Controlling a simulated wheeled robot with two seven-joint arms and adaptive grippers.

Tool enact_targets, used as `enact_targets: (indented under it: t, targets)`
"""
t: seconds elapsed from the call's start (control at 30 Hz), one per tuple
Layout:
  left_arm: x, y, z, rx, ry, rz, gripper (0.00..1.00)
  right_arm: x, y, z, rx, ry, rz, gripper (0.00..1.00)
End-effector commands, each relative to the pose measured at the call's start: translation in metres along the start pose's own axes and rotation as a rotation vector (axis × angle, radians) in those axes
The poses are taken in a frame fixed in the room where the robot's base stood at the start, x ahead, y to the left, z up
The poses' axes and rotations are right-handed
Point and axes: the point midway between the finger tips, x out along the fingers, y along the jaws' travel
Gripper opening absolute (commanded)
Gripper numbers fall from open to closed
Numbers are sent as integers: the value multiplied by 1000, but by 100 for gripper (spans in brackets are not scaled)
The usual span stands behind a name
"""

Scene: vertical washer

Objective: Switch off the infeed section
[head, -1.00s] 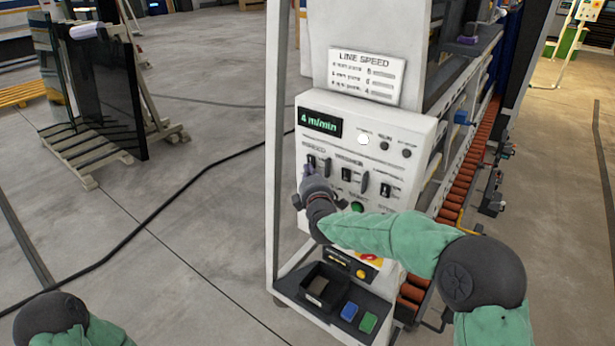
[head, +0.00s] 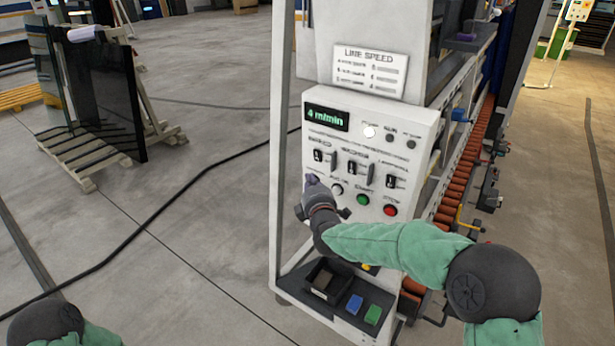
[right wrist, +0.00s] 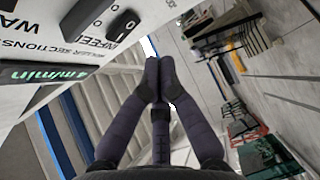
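The white control panel (head: 375,130) carries a row of three black rocker switches. The infeed switch (head: 318,156) is the leftmost, with a dark upright bar beside it. It also shows in the right wrist view (right wrist: 122,25), upper left, by the lettering INFEED. Its on or off position is too small to tell. My right gripper (head: 311,181) is just below and left of this switch in the head view. In the right wrist view its fingers (right wrist: 158,72) are together with nothing between them, and the switch lies left of the fingertips. My left gripper is out of view.
A lit display (head: 327,117) reads 4 m/min. White, green (head: 362,200) and red (head: 390,210) buttons sit below the switches. A shelf with a black bin (head: 325,284) juts out underneath. An upright frame post (head: 280,130) stands left of the panel.

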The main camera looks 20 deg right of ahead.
Motion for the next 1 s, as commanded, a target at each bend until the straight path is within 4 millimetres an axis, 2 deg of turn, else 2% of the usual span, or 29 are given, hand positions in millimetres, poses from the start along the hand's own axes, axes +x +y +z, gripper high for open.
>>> enact_targets:
  t: [0.3,0.43,0.6,1.0]
  targets:
    - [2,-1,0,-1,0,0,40,-49,-8,0,0,1,1,0]
    - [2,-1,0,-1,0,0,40,-63,-10,0,0,0,1,0]
    - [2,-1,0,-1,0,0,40,-71,-11,0,0,1,0,0]
    - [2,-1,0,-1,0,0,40,-72,-12,0,0,0,0,0]
